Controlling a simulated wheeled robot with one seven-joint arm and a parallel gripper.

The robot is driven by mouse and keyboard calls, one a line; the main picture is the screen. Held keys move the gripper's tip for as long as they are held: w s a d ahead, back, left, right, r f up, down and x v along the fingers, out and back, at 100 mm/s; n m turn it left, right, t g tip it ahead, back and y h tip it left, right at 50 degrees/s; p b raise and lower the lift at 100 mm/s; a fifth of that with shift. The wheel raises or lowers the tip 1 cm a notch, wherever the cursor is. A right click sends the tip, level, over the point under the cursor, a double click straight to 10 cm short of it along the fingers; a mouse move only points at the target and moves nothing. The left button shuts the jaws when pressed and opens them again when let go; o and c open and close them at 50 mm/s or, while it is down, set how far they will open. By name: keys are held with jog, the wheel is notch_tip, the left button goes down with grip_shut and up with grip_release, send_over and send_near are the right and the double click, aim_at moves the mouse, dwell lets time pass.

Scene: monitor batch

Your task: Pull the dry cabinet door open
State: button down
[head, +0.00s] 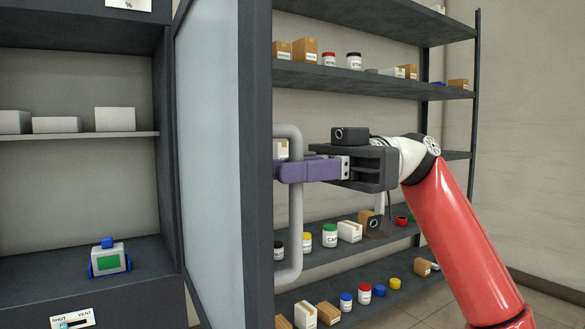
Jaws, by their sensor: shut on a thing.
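The dry cabinet door (210,150) has a dark frame and a frosted pane. It stands swung open, with the cabinet interior (75,185) showing on the left. A grey vertical bar handle (296,225) is on the door's right side. My gripper (296,171) has purple fingers and is shut on the handle at its upper part. The far finger is partly hidden. My red and white arm reaches in from the lower right.
Inside the cabinet, white boxes (57,125) sit on a shelf (110,135), and a small device with a green screen (108,258) stands below. A slider labelled SHUT and VENT (73,320) is at lower left. Behind the door, an open rack (385,80) holds jars and boxes.

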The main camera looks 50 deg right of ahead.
jog(key=c, duration=1.5)
grip_release()
jog(key=p+v, duration=0.1)
jog(key=v, duration=0.7)
jog(key=shift+p, duration=0.3)
jog(key=shift+a, duration=0.15)
